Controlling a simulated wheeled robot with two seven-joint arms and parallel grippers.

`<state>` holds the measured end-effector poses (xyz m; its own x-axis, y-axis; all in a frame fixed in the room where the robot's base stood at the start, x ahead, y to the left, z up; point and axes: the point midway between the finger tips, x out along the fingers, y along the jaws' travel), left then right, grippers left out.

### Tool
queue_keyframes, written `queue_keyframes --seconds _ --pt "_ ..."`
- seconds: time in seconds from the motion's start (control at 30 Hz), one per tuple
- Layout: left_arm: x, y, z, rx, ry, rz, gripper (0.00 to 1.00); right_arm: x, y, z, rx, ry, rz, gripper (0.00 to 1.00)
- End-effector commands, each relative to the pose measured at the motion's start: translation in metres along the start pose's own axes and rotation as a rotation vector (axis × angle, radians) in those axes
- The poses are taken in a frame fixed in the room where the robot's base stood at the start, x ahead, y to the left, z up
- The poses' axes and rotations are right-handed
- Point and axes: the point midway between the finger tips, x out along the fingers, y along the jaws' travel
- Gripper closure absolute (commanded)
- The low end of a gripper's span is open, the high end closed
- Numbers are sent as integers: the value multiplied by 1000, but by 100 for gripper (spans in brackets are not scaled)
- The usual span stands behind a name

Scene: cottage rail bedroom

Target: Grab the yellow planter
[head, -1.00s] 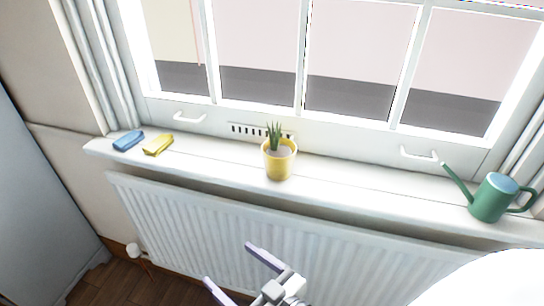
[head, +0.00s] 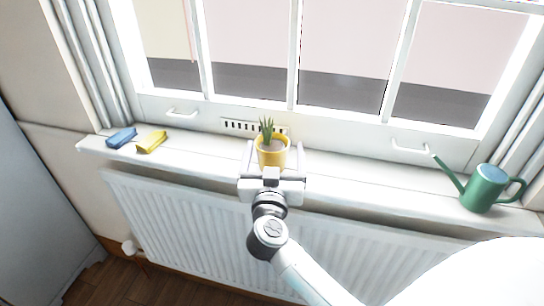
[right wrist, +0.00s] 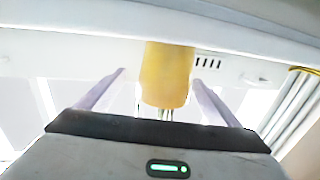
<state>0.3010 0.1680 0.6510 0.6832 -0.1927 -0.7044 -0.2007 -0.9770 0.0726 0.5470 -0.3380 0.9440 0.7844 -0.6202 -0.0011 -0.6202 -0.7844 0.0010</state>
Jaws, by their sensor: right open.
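The yellow planter (head: 274,155) stands upright on the white windowsill with a spiky green plant in it. In the head view my right gripper (head: 273,158) is at the planter, with one finger on each side of it. The gripper's palm hides the planter's lower front. In the right wrist view the planter (right wrist: 166,74) appears upside down between the two open fingers (right wrist: 160,88), with a gap visible on each side. My left gripper is not in view.
A blue item (head: 121,138) and a yellow item (head: 152,142) lie on the sill at left. A green watering can (head: 484,188) stands at right. The window frame is behind the planter, and a white radiator (head: 170,215) is below the sill.

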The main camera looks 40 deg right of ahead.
Motion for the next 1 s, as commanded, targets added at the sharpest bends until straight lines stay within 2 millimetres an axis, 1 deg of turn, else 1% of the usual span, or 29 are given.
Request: queue_keyframes --seconds 0.17,0.3,0.4,0.5,0.7,0.77,0.9,1.0 --pt "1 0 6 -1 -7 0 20 16 -3 1 1 2 0 15" --pt "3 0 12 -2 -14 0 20 38 -8 2 0 2 0 15" --pt "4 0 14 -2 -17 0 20 50 -7 2 0 2 -1 15" --pt "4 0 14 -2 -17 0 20 55 -7 2 1 1 -2 15" --pt "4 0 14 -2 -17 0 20 55 -7 2 1 1 -3 15" --pt "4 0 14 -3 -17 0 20 55 -7 2 1 1 -3 23" --pt "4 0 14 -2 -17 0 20 54 -7 2 1 1 -3 47" --pt "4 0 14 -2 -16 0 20 55 -7 1 1 3 -3 61"
